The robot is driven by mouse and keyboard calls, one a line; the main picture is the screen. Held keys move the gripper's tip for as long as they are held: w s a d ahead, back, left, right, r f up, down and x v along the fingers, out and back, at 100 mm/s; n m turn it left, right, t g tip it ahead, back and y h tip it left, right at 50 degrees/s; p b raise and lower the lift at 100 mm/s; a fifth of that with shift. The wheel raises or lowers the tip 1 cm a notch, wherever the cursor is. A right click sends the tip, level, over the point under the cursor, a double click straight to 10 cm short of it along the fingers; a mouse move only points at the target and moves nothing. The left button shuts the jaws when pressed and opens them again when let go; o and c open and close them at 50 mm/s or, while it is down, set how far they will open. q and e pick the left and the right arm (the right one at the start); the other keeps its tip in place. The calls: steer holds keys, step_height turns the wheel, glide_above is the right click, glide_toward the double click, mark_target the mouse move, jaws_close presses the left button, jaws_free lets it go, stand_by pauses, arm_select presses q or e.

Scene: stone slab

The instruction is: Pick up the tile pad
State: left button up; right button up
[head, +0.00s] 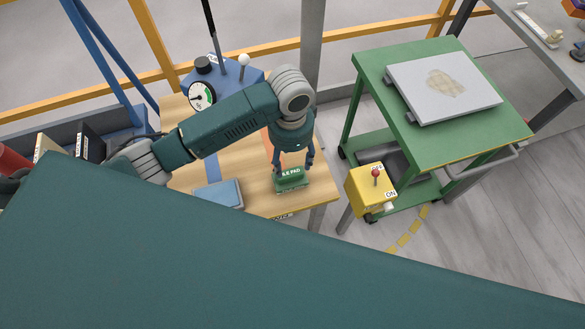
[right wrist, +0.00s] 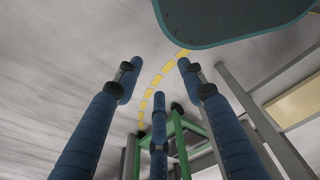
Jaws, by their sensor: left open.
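The tile pad (head: 289,183) is a small green block with white lettering, partly reading "LE PAD", on the wooden table near its front right corner. My left gripper (head: 293,166) points down right over the pad, with fingers seen at either side of its upper part. It is open; I cannot tell whether the fingers touch the pad. My right gripper (right wrist: 158,85) shows in the right wrist view with its three fingers spread and nothing between them. The tile pad does not show in that view.
A blue box (head: 218,194) lies left of the pad on the wooden table (head: 255,202). A blue device with a gauge (head: 202,96) stands behind. A yellow switch box (head: 371,190) is to the right. A green cart (head: 480,128) carries a grey slab (head: 420,105).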

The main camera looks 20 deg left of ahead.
mark_target(291, 175)
arm_select(q)
steer(key=f, duration=0.1)
steer(key=s+f, duration=0.1)
steer(key=shift+f, duration=0.4)
steer(key=shift+w+f+p, duration=0.1)
steer(key=shift+f+p, duration=0.2)
step_height(291, 175, down, 4)
steer(key=shift+f+p, duration=0.25)
steer(key=shift+p, duration=0.5)
steer(key=shift+w+f, duration=0.1)
steer(key=shift+f, duration=0.1)
steer(key=c, duration=1.3)
steer(key=shift+r, duration=0.75)
step_height(291, 175, up, 18)
steer(key=shift+w+f+b, duration=0.1)
steer(key=shift+f+b, duration=0.05)
steer(key=shift+b, duration=0.85)
steer(key=shift+c, duration=0.2)
steer(key=shift+r, duration=0.45)
arm_select(e)
steer(key=shift+s+d+r+g, duration=0.1)
steer(key=shift+s+d+g, duration=0.05)
steer(key=shift+s, duration=0.8)
steer(key=shift+s+d+r+g, duration=0.1)
steer(key=shift+s+g, duration=0.05)
steer(key=shift+s, duration=0.8)
